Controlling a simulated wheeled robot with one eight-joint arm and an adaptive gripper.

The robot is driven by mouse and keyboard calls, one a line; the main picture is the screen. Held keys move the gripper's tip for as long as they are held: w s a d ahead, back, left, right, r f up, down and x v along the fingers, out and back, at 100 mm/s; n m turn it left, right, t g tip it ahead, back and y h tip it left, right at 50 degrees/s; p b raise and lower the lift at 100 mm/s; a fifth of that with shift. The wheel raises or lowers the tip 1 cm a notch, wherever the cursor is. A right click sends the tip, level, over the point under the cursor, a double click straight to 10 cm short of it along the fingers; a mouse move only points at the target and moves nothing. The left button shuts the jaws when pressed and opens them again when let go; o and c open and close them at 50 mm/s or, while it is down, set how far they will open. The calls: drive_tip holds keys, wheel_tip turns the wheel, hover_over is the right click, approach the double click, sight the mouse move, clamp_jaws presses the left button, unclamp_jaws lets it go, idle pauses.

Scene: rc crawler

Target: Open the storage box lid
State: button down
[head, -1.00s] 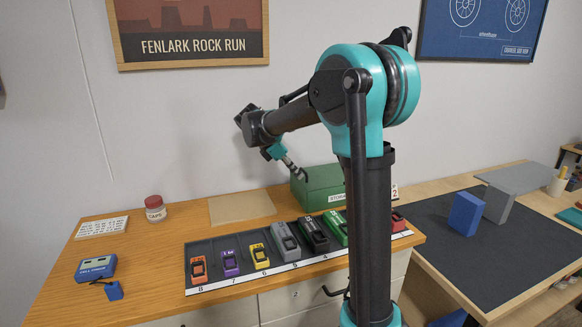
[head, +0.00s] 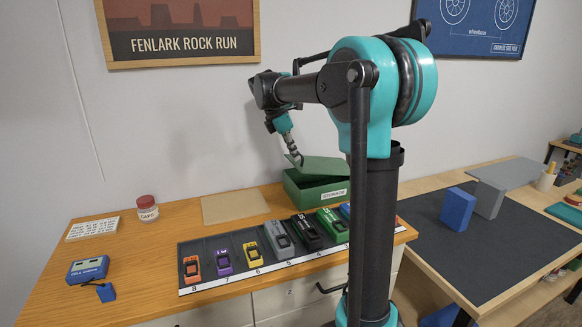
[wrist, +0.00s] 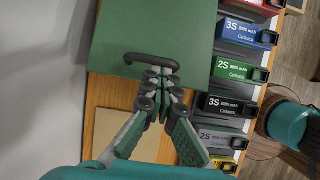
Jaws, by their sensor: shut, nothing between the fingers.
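The green storage box (head: 305,194) stands on the wooden bench against the wall, with a STORAGE label on its front. Its lid (head: 328,165) is raised at an angle, with a gap showing under it above the box. My gripper (head: 298,160) is at the lid's left edge. In the wrist view the lid (wrist: 150,25) fills the upper middle, with a dark bar-shaped handle (wrist: 152,60) near its edge. My gripper's closed fingers (wrist: 158,82) reach up to the handle; whether they touch it I cannot tell. My arm hides part of the box's right side.
A black tray of numbered battery packs (head: 262,248) lies in front of the box. A tan board (head: 235,207) lies to its left. A red-lidded jar (head: 147,208) and a blue cell checker (head: 88,268) stand further left.

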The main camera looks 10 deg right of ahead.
drive_tip(key=w+d+r+g+y, duration=0.1)
drive_tip(key=w+d+r+y, duration=0.1)
drive_tip(key=d+r+y, duration=0.65)
drive_tip(key=w+d+r+h, duration=0.1)
drive_tip(key=d+r, duration=0.3)
drive_tip(key=d, duration=0.4)
drive_tip(key=w+d+r+h, duration=0.1)
drive_tip(key=d+r, duration=0.3)
drive_tip(key=d, duration=0.5)
drive_tip(key=shift+w+r, duration=0.2)
drive_tip(key=shift+w, duration=0.35)
